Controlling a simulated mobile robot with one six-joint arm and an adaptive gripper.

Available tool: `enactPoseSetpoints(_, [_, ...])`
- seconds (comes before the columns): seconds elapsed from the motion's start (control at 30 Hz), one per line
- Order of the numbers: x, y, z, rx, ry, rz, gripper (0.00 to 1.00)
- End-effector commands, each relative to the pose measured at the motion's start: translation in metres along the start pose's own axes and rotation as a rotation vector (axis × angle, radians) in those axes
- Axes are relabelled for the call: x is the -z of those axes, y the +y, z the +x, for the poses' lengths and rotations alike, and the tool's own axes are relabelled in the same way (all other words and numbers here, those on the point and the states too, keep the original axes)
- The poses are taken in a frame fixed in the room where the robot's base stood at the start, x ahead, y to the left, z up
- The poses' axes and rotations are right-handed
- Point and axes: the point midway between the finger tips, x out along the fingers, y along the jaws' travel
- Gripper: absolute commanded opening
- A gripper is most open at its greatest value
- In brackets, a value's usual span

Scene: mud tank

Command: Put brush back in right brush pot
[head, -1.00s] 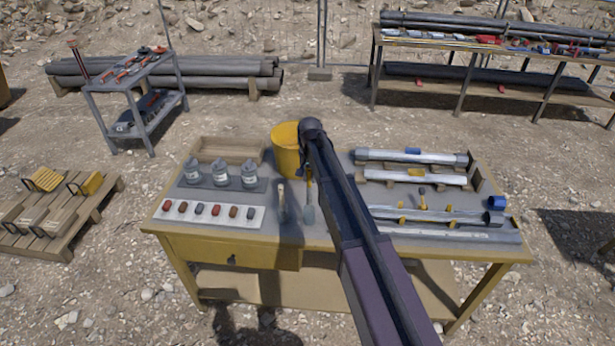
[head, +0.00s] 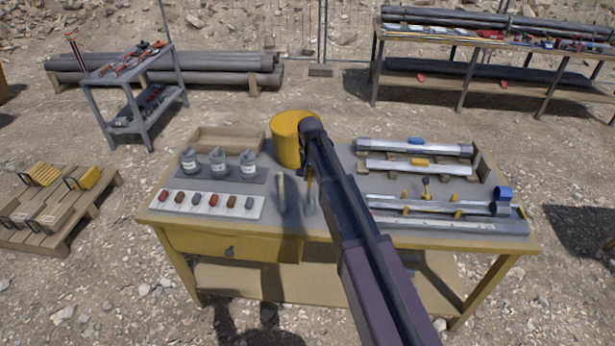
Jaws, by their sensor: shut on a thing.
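Several small grey pots with pale labels stand in a row at the left of the table; the right brush pot (head: 248,164) is the one nearest my arm. My gripper (head: 307,175) is over the table, right of this pot, and mostly hidden behind my own arm. It is shut on a thin upright thing with a yellowish upper part and grey lower end, apparently the brush (head: 309,203). I cannot tell whether its lower end touches the table. A pale stick-like tool (head: 282,190) shows just left of it.
A yellow bucket (head: 288,138) stands behind my gripper. A wooden tray (head: 225,140) lies behind the pots, and a white strip with coloured pieces (head: 211,204) in front. Pipes on supports (head: 415,147) fill the table's right side.

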Motion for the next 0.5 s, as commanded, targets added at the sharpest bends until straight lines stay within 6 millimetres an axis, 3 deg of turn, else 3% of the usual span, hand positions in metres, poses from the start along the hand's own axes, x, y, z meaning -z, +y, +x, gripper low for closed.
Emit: enactPoseSetpoints(0.5, [0.0003,0.0007,0.0100,0.000,0.000,0.001,0.00])
